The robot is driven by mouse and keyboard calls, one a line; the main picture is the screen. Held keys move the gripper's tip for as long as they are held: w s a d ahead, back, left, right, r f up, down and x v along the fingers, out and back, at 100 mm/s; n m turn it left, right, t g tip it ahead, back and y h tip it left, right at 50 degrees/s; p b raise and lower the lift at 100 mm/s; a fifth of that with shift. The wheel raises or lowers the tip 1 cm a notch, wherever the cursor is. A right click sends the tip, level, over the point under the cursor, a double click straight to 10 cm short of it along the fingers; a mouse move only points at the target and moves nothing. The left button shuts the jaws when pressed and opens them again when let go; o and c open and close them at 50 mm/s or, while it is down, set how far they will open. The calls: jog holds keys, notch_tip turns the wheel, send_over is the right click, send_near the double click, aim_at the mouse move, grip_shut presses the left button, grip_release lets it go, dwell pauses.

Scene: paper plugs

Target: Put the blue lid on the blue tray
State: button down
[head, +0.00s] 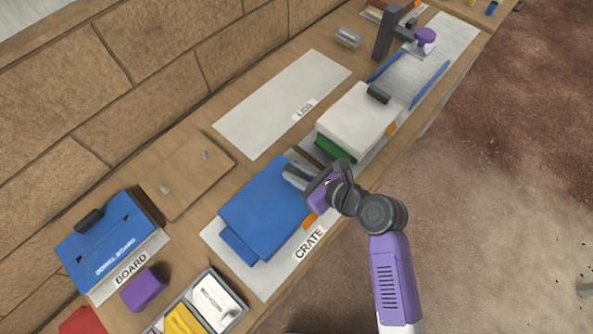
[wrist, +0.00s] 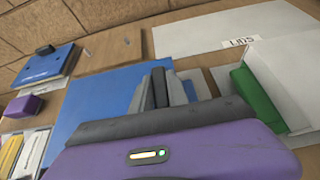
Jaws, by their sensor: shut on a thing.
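A flat blue lid (head: 265,200) is over the blue tray (head: 239,246), whose lower-left end sticks out from under it. Both are above the white mat labelled CRATE (head: 268,284). I cannot tell whether the lid rests fully on the tray or sits slightly above it. In the wrist view the grey fingers (wrist: 162,90) stand in front of the blue lid surface (wrist: 100,95).
A white lid (head: 358,118) with a black handle lies over a green tray (head: 335,149) close to the right of my gripper. The LIDS mat (head: 280,105) is bare. A blue dowel board (head: 108,240), purple block (head: 143,289) and grey box (head: 233,310) stand at left.

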jog(key=shift+f, duration=0.5)
dwell(0.4)
jog(key=c, duration=1.2)
grip_release()
